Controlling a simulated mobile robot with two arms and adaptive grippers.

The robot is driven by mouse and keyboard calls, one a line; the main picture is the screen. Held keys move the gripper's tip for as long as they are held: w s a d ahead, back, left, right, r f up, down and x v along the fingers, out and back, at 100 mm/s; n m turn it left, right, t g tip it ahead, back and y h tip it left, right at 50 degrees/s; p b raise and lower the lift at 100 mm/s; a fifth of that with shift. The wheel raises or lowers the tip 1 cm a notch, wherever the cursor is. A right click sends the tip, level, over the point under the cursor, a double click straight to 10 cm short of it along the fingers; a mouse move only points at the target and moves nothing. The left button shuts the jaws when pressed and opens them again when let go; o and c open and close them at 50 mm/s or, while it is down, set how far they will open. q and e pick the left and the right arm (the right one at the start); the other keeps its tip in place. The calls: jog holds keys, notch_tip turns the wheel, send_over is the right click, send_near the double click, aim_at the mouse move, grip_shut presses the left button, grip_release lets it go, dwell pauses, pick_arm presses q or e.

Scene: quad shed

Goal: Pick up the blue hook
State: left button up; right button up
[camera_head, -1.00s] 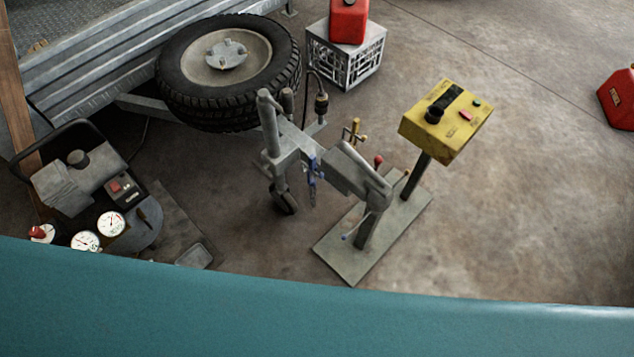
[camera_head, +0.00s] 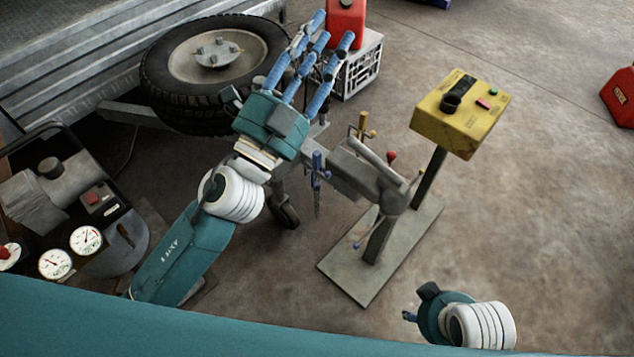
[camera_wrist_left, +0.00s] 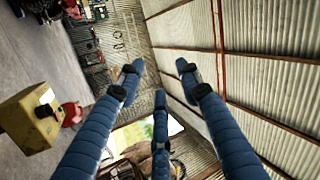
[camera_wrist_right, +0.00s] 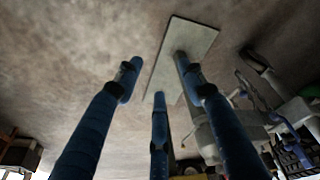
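The blue hook (camera_head: 317,170) hangs upright on the side of the grey metal stand (camera_head: 350,172) in the head view, with its lower end below the arm of the stand. My left gripper (camera_head: 325,38) is open and empty, its blue fingers pointing up and away above the stand, apart from the hook. Its spread fingers also show in the left wrist view (camera_wrist_left: 158,82). My right gripper (camera_head: 409,316) is low at the right, mostly out of sight in the head view. The right wrist view shows its fingers (camera_wrist_right: 160,80) spread and empty, facing the floor and stand base.
A yellow control box (camera_head: 460,112) on a post stands right of the hook. A tyre (camera_head: 165,65) and a crate (camera_head: 362,65) with a red can (camera_head: 345,22) are behind. A compressor (camera_head: 60,195) with gauges is at left. Floor at right is mostly clear.

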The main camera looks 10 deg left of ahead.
pick_arm(q)
jog(key=s+d+m+g+h, duration=0.6)
jog(key=d+m+g+h, duration=0.5)
jog(key=m, duration=0.5)
pick_arm(e)
notch_tip(320, 180, down, 6)
jog(key=r, duration=0.1)
pick_arm(q)
jog(key=m+g+y, duration=0.5)
jog(key=m+y, duration=0.4)
jog(key=y, duration=0.9)
send_over(315, 153)
jog(key=s+a, duration=0.1)
jog(key=s, duration=0.1)
notch_tip(315, 153, down, 29)
jog(key=f, duration=0.1)
jog(key=f+b, duration=0.1)
jog(key=w+f, duration=0.1)
jog(key=f, duration=0.1)
jog(key=shift+d+f+b, duration=0.1)
jog(key=shift+d+b, duration=0.15)
jog(key=shift+b, duration=0.1)
jog(key=shift+w+d+f, duration=0.1)
jog(key=shift+w+f, duration=0.05)
jog(key=shift+f, duration=0.15)
pick_arm(e)
jog(key=v, duration=0.2)
jog(key=w+v, duration=0.1)
jog(key=v, duration=0.2)
jog(key=shift+r, duration=0.35)
